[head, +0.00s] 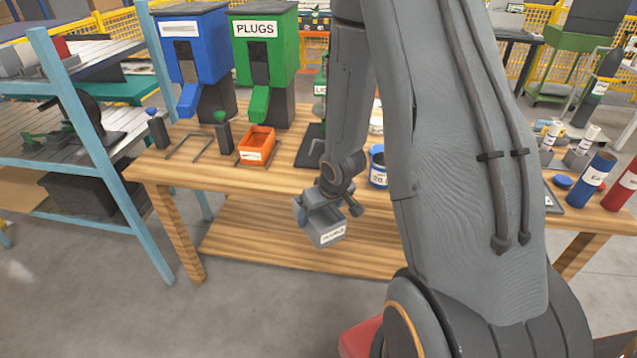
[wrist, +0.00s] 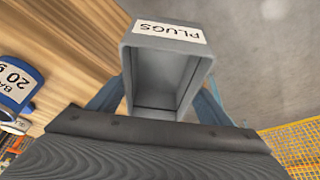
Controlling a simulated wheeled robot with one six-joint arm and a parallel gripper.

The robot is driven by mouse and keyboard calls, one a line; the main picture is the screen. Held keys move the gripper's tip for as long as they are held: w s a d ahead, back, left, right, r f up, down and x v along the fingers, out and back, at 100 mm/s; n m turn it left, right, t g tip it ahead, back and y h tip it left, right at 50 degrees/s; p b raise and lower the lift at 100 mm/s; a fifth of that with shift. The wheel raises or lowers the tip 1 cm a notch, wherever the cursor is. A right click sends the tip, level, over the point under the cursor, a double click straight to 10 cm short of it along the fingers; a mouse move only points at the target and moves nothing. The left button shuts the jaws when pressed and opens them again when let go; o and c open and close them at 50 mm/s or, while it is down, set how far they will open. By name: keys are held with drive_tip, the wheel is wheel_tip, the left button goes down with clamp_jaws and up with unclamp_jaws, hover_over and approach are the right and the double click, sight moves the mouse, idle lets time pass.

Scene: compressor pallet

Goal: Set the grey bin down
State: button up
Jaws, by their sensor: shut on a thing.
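The grey bin (head: 327,232) hangs in my gripper (head: 331,212) in front of the near edge of the wooden table, in the head view. My gripper is shut on it. In the wrist view the grey bin (wrist: 165,75) is seen from above, empty inside, with a white PLUGS label on one side. My gripper's fingers (wrist: 160,105) sit on both sides of it. The bin is in the air, apart from the table (head: 170,172). My arm hides part of the table's right half.
A blue dispenser (head: 193,45) and a green PLUGS dispenser (head: 264,50) stand on the table. An orange bin (head: 257,145) sits in front of the green one; an empty wire frame (head: 188,147) is in front of the blue one. A blue can (head: 378,168) stands near the arm. A blue-framed shelf (head: 75,110) is at left.

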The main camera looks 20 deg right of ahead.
drive_tip(key=shift+w+d+r+n+y, duration=0.15)
drive_tip(key=shift+d+r+n+y, duration=0.1)
drive_tip(key=shift+d+r+n, duration=0.4)
drive_tip(key=shift+w+d+r+n+y, duration=0.1)
drive_tip(key=shift+d+r+n+y, duration=0.15)
drive_tip(key=shift+r+n, duration=0.45)
drive_tip(key=shift+w+d+r+n+y, duration=0.2)
drive_tip(key=shift+d+r+n, duration=0.3)
drive_tip(key=shift+r, duration=0.4)
drive_tip(key=d+r+n+g+y, duration=0.1)
drive_tip(key=d+r+n+y, duration=0.1)
drive_tip(key=d+r+n, duration=0.2)
wheel_tip(320, 180, up, 3)
drive_tip(key=shift+w+d+r+n+g, duration=0.15)
drive_tip(key=shift+w+n+g, duration=0.3)
drive_tip(key=shift+n, duration=0.7)
